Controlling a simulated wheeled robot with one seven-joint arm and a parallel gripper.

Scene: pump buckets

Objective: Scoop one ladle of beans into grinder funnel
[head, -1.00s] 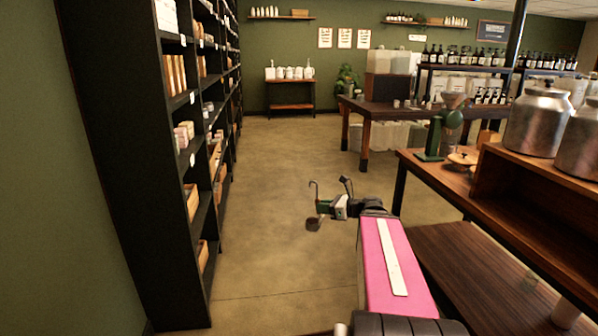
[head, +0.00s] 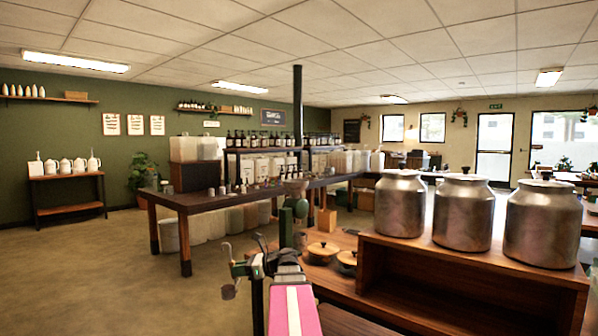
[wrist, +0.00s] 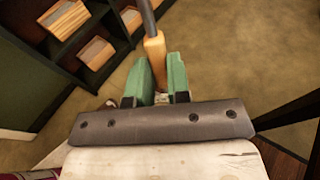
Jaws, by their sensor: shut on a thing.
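My gripper (head: 256,268) is in the lower middle of the head view, left of the wooden counter and above the floor. In the wrist view its green fingers (wrist: 160,72) are shut on the wooden handle of the ladle (wrist: 154,48). The ladle also shows in the head view, with a hooked top end and a dark bowl (head: 229,291) hanging low. I cannot tell whether the bowl holds beans. The green grinder (head: 287,226) stands beyond the gripper at the counter's far end, with its funnel (head: 295,187) on top, apart from the ladle.
Several metal canisters (head: 463,213) stand on a wooden riser (head: 470,258) at right. Lidded pots (head: 322,251) sit on the counter (head: 345,240) near the grinder. A long dark table (head: 200,203) stands behind. Floor (head: 110,270) at left is clear.

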